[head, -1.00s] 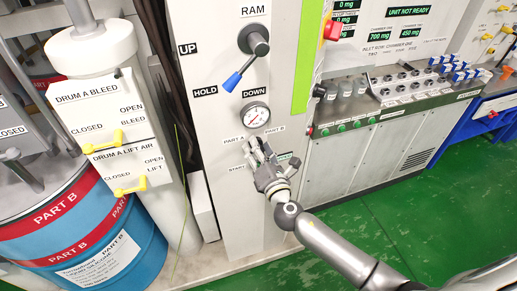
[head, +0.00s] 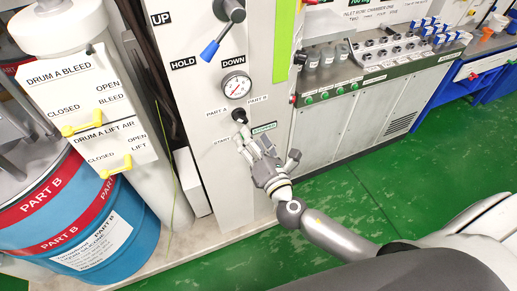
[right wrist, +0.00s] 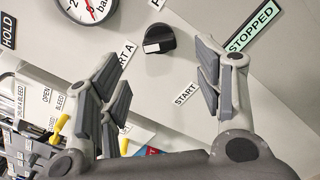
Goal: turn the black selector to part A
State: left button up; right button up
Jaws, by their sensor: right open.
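The black selector (head: 239,115) is a small round knob on the grey panel, below the gauge and between the PART A label (head: 216,111) and the PART B label (head: 257,99). In the right wrist view the selector (right wrist: 160,39) has a white mark on its left part, on the side of the PART A label, which a finger partly covers. My right gripper (head: 252,144) is open and empty just below the selector. In the right wrist view its fingers (right wrist: 160,78) stand apart, with the selector above and between the tips, not touched. My left gripper is out of view.
The gauge (head: 237,85) and the blue-tipped ram lever (head: 219,40) are above the selector. A green STOPPED label (right wrist: 254,27) and a START label (right wrist: 186,93) are close by. Yellow-handled valves (head: 116,166) and a blue drum (head: 102,235) stand at the left.

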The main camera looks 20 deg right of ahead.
jog(key=shift+s, duration=1.8)
jog(key=shift+f, duration=0.1)
jog(key=s+d+f+m+g+h+b, duration=0.1)
jog(key=s+d+f+m+g+b, duration=0.2)
jog(key=f, duration=1)
jog(key=s+d+f+m+g, duration=0.25)
jog(key=s+f+m, duration=0.25)
jog(key=f, duration=0.8)
jog(key=s+d+f+m+g+h+b, duration=0.1)
jog(key=s+d+f+m+g+b, duration=0.2)
jog(key=f, duration=1)
pick_arm(q)
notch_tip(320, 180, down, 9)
jog(key=b, duration=0.2)
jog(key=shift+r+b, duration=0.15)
jog(key=shift+b, duration=0.25)
pick_arm(e)
jog(key=s+f+m+g, duration=0.2)
jog(key=s+f+m, duration=0.2)
jog(key=s, duration=0.5)
jog(key=s+a+f+m+g+y, duration=0.1)
jog(key=s+f+m+g, duration=0.2)
jog(key=s+f, duration=0.6)
jog(key=s+a+f+m+g, duration=0.1)
jog(key=s+f+m+g, duration=0.2)
jog(key=s+f+m, duration=0.4)
jog(key=s, duration=0.4)
jog(key=shift+a+f, duration=0.2)
jog(key=shift+f, duration=0.05)
